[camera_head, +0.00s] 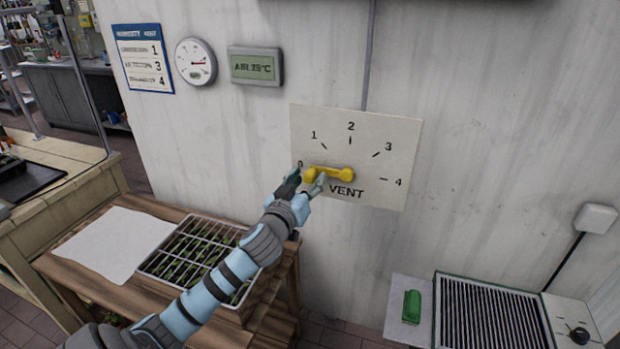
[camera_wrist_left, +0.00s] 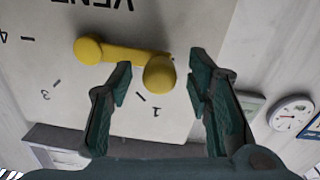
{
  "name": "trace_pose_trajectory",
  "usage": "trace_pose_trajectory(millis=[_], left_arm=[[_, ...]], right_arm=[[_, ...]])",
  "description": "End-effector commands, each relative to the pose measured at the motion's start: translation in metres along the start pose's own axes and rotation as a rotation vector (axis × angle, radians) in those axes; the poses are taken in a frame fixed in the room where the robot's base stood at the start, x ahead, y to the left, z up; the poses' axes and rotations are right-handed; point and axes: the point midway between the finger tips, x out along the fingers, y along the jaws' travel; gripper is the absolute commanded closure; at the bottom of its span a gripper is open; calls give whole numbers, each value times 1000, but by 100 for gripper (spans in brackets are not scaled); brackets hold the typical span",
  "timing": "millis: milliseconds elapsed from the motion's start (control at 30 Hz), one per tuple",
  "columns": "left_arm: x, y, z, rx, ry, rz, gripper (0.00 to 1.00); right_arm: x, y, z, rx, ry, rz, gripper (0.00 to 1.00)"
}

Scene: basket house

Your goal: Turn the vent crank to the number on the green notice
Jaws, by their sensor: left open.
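The yellow vent crank (camera_head: 330,173) is on a pale panel (camera_head: 400,135) on the wall, marked 0 to 4 and VENT. Its handle end points left, near the 0 mark, which is partly hidden by my left gripper. My left gripper (camera_head: 307,181) is open at the handle end. In the left wrist view its fingers (camera_wrist_left: 158,82) stand either side of the crank's round knob (camera_wrist_left: 159,76); contact is not clear. A blue-edged notice (camera_head: 143,58) lists 1, 3 and 4. I see no green-edged notice. My right gripper is out of view.
A round dial (camera_head: 196,62) and a green-grey display (camera_head: 255,67) hang left of the panel. A seedling tray (camera_head: 150,262) and white sheet (camera_head: 115,245) lie on a wooden bench below. A grilled unit (camera_head: 490,315) and a green object (camera_head: 411,307) are at lower right.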

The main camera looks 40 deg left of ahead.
Motion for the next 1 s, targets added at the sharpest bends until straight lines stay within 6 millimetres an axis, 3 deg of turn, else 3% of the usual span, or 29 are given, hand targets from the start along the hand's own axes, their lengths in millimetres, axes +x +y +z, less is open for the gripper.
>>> trace_pose_trajectory(millis=[133,367,667,1000], left_arm=[[12,0,0,-2,0,0,54],[14,0,0,0,-1,1,54],[14,0,0,0,-1,0,99],[16,1,0,5,-1,0,100]], right_arm=[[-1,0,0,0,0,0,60],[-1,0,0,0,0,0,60],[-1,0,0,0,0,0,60],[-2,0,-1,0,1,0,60]])
